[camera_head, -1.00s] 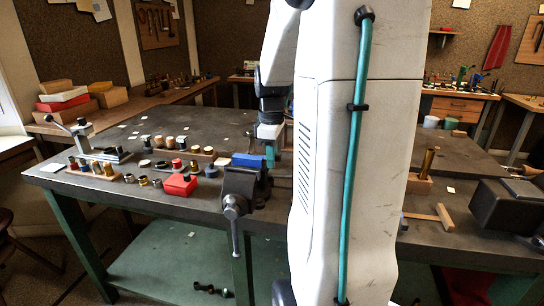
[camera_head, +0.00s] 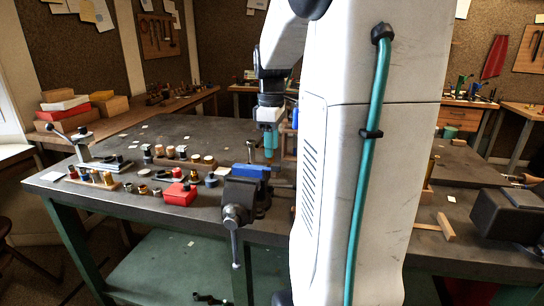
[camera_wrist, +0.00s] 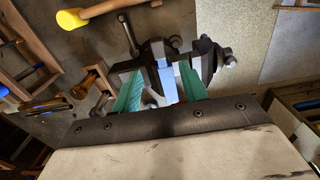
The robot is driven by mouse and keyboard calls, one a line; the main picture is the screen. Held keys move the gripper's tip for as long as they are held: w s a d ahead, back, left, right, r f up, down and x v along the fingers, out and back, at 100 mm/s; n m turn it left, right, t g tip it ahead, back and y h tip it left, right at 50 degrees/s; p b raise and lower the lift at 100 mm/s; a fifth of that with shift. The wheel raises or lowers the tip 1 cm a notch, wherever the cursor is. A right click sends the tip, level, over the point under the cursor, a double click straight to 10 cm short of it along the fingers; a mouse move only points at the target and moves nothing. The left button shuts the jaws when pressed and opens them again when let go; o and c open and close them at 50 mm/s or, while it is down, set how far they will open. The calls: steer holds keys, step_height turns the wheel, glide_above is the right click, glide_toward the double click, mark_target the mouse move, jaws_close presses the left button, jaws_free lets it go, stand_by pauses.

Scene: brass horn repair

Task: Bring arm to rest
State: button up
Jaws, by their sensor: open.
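My gripper (camera_head: 271,155) hangs above the workbench (camera_head: 120,185), fingers pointing down, just behind and right of the dark bench vise (camera_head: 243,198). In the wrist view its two teal fingers (camera_wrist: 160,88) stand apart. A blue piece (camera_wrist: 167,82) shows in the gap between them, with the dark vise (camera_wrist: 157,55) beyond. I see nothing gripped. The blue piece (camera_head: 250,171) at the vise also shows in the head view. My white upper arm fills the middle of the head view and hides part of the bench behind it.
A red box (camera_head: 180,193) and several small parts lie on the bench left of the vise. A yellow-headed mallet (camera_wrist: 72,20) and a wooden tray (camera_wrist: 28,50) show in the wrist view. A dark block (camera_head: 508,213) stands at the right.

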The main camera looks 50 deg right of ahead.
steer(key=shift+r, duration=0.4)
stand_by(0.3)
steer(key=shift+a+f+m, duration=0.1)
steer(key=shift+f+m, duration=0.05)
steer(key=shift+m, duration=0.65)
steer(key=s+a+f+m, duration=0.1)
steer(key=s+a, duration=0.3)
steer(key=a, duration=0.6)
steer(key=s+a+f+m+t, duration=0.1)
steer(key=s+a, duration=0.3)
steer(key=a, duration=0.6)
steer(key=s+a+f+m, duration=0.1)
steer(key=s+a, duration=0.3)
steer(key=a, duration=0.6)
steer(key=shift+s, duration=0.15)
